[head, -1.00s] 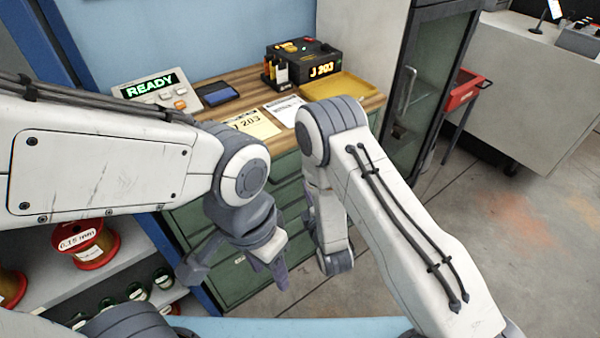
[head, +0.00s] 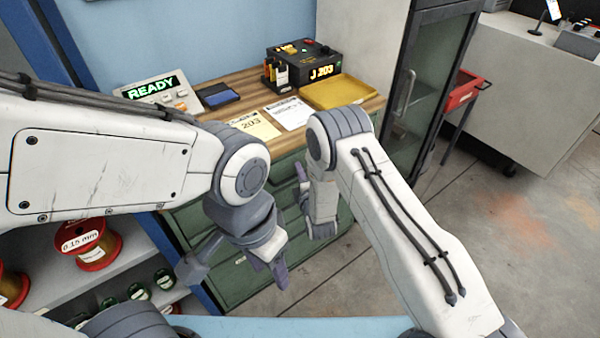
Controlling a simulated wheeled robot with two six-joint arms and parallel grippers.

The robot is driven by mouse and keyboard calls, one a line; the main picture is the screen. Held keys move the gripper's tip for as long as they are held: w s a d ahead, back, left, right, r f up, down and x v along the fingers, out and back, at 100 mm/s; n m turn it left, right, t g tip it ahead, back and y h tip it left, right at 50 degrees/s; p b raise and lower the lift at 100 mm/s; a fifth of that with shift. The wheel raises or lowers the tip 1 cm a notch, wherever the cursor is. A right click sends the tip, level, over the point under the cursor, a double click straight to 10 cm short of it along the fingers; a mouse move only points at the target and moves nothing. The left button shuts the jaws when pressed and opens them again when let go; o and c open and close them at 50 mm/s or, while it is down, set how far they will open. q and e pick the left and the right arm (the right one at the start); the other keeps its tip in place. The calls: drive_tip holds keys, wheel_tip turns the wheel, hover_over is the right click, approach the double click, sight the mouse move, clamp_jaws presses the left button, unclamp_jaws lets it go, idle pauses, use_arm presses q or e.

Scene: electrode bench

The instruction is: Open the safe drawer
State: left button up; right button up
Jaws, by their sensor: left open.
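The green drawer cabinet (head: 232,268) stands under the wooden bench top, with several drawers facing me, all looking shut where I see them. Which drawer is the safe one I cannot tell, as both arms hide much of the fronts. My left gripper (head: 272,268) hangs open and empty in front of the lower drawers, pointing down. My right gripper (head: 305,183) is by the upper right part of the drawer fronts, partly hidden by its own wrist. I cannot tell whether it touches a handle.
On the bench top are a READY display box (head: 160,92), a blue-black device (head: 218,96), papers (head: 291,112), a black J 203 unit (head: 305,66) and a yellow tray (head: 335,91). A shelf of spools (head: 90,245) is at left. A glass-door cabinet (head: 425,85) is at right.

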clamp_jaws()
idle(1.3)
